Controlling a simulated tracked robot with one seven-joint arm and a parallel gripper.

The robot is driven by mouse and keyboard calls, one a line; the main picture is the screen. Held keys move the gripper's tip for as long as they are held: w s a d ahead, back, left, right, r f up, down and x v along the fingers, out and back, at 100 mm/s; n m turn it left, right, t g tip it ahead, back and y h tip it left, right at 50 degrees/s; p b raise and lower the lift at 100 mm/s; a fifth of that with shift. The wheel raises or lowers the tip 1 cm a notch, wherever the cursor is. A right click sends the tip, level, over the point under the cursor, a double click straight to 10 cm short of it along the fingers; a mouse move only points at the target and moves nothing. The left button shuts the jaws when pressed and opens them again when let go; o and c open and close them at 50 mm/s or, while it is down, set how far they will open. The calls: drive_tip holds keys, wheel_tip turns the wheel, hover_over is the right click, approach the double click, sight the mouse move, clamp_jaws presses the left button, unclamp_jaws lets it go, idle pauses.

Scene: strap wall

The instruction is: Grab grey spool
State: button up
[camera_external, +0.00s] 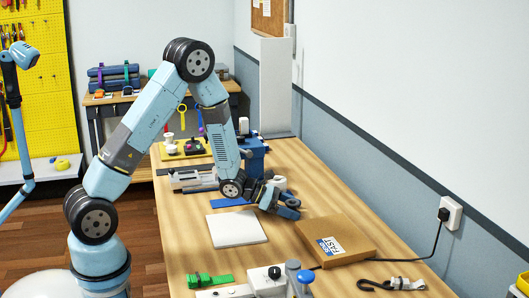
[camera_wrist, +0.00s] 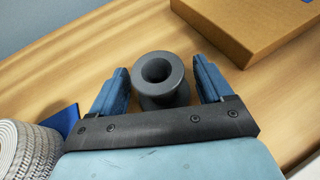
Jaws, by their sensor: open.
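The grey spool (camera_wrist: 157,77) stands upright on the wooden table in the wrist view, its round flange and dark centre hole facing the camera. My gripper (camera_wrist: 161,70) is open, with one blue finger to the left of the spool and one to the right. The spool is between the fingers, with a visible gap to each. In the external view my gripper (camera_external: 279,202) is low over the table, and I cannot make out the spool there.
A cardboard box (camera_wrist: 262,28) lies just beyond the right finger; it also shows in the external view (camera_external: 343,243). A ribbed whitish roll (camera_wrist: 22,150) is at lower left in the wrist view. A white board (camera_external: 236,229) lies near my arm.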

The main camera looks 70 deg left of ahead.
drive_tip(key=c, duration=1)
